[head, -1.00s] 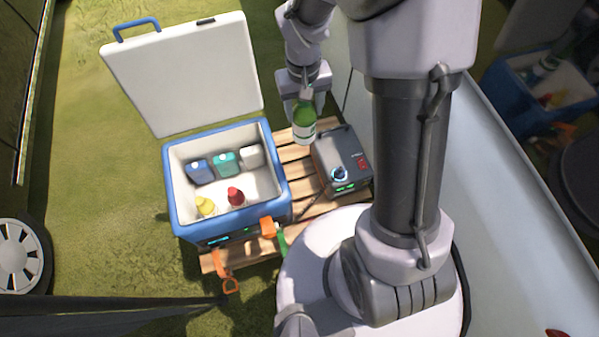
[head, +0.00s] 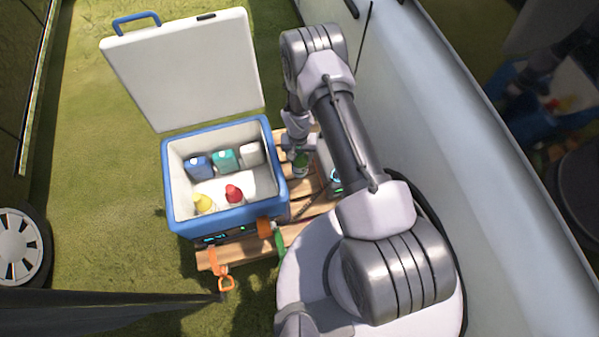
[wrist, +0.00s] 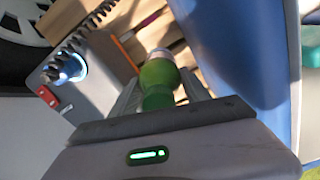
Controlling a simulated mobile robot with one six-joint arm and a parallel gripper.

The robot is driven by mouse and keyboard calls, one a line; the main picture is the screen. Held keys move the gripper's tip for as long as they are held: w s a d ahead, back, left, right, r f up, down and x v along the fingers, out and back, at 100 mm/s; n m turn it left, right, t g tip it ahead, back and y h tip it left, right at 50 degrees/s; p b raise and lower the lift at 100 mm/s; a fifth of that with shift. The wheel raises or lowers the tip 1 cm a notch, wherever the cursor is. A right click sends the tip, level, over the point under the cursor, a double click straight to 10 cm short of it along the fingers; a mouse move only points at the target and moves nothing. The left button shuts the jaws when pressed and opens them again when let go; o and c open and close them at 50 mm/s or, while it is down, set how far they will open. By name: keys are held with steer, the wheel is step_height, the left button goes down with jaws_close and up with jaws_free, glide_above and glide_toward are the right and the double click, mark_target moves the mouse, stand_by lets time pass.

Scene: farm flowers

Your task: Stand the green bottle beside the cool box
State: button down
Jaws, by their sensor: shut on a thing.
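The green bottle (head: 301,165) is low over the wooden pallet, just right of the cool box (head: 283,180), and looks about upright. My gripper (head: 299,153) is shut on it from above. In the wrist view the bottle (wrist: 158,76) sits between the two fingers, its neck towards the palm. The blue wall of the cool box (wrist: 235,45) is close on the right there, with a narrow gap of slats. I cannot tell whether the bottle's base touches the slats. My arm partly hides the bottle's surroundings in the head view.
The wooden pallet (head: 310,187) carries the box. A grey power unit with a glowing knob (wrist: 82,85) stands on the bottle's other side, mostly behind my arm in the head view. The box's lid (head: 185,70) is open; several containers are inside. Orange straps (head: 224,270) hang at the front.

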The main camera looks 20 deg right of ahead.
step_height(320, 180, down, 7)
steer(key=shift+w+r+b, duration=0.1)
steer(key=shift+b, duration=1)
steer(key=shift+r, duration=0.2)
steer(key=shift+f, duration=0.15)
steer(key=c, duration=0.5)
jaws_free()
